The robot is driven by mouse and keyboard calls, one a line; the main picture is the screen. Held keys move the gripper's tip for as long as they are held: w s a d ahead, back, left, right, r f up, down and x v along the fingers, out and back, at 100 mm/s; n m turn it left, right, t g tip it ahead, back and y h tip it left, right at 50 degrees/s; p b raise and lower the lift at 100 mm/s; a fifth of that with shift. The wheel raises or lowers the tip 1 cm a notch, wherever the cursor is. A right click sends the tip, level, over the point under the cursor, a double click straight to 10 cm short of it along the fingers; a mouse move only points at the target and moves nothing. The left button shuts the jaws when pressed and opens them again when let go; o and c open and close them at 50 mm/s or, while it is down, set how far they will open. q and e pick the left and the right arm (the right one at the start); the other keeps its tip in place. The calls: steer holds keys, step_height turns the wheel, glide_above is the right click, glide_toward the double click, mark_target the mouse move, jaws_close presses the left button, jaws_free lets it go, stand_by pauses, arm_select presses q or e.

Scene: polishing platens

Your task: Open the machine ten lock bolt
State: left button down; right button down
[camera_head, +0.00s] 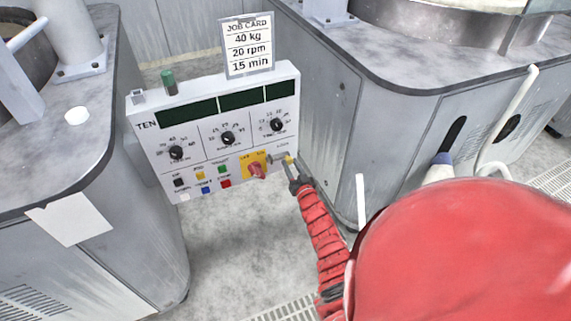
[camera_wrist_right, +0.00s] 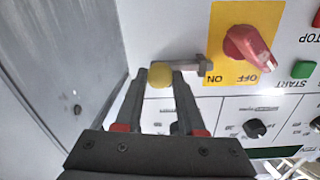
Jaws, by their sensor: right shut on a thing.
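The machine ten control panel (camera_head: 205,145) is a white box marked TEN, with dials, coloured buttons and dark displays. The lock bolt's yellow knob (camera_wrist_right: 161,75) is at the panel's lower right, joined to a grey metal bolt (camera_wrist_right: 202,65) beside the red switch. My right gripper (camera_head: 291,172) reaches the panel's lower right and is shut on the yellow knob; the right wrist view shows its fingers (camera_wrist_right: 160,92) on either side of the knob. The red rotary switch (camera_head: 256,170) sits on a yellow plate marked ON and OFF. My left gripper is not in view.
A job card (camera_head: 246,45) stands on top of the panel, near a green cylinder (camera_head: 168,82). Grey machine housings stand at left (camera_head: 75,150) and right (camera_head: 400,85). Bare floor (camera_head: 235,245) lies below the panel.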

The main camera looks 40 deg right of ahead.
steer(key=c, duration=0.9)
jaws_free()
steer(key=shift+d+r, duration=0.15)
steer(key=shift+d, duration=0.05)
steer(key=o, duration=0.4)
steer(key=shift+d, duration=0.1)
steer(key=shift+s, duration=0.15)
steer(key=v, duration=1.7)
steer(key=shift+a, duration=0.2)
steer(key=shift+s, duration=0.1)
